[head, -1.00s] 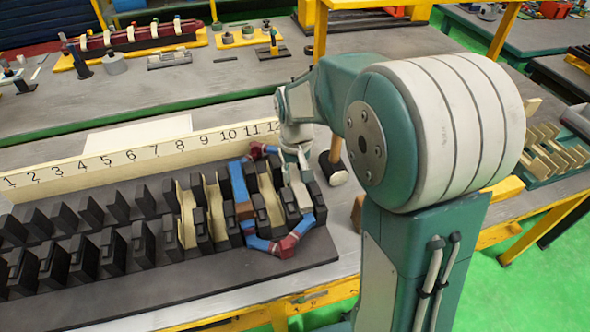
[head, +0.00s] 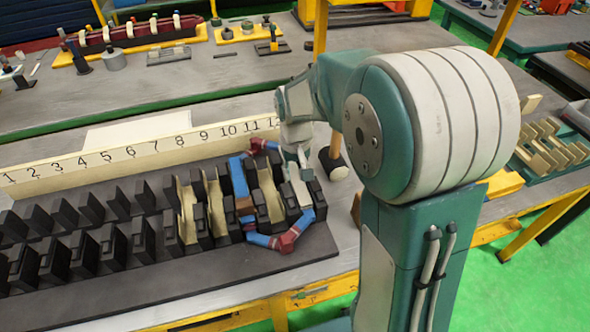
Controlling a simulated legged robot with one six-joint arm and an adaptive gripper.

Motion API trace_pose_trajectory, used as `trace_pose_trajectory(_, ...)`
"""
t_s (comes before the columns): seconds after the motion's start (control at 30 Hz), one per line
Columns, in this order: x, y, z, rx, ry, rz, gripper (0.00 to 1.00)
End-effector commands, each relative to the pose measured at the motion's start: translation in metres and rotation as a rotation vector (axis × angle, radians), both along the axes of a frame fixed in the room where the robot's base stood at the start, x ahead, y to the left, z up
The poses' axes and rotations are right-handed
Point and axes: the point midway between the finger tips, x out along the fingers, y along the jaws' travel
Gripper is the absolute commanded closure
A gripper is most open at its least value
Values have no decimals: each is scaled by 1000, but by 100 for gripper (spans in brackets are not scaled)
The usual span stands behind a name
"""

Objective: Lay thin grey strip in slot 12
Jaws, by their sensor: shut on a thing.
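The black slotted stator block (head: 300,250) lies on the bench, with a numbered cream board (head: 100,160) behind it. My gripper (head: 301,168) points down over the right-end slot, near number 12. It is shut on the thin grey strip (head: 300,193), which shows pale below the fingers, along slot 12. How deep the strip sits is too small to tell. A blue and red coil (head: 257,239) loops around the slots near the right end. Its left side runs up by slot 10 and its right side passes close to the strip. My arm hides part of the number 12.
Cream liners (head: 187,212) stand in several slots left of the coil. A mallet (head: 334,160) stands just right of my gripper. A green tray of cream pieces (head: 553,150) is at the right. The slots at the left are bare.

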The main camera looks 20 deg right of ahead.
Motion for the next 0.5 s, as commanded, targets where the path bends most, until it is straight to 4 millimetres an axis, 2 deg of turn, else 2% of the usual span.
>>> trace_pose_trajectory(0.5, 0, 0, -7, 0, 1, 0, 96)
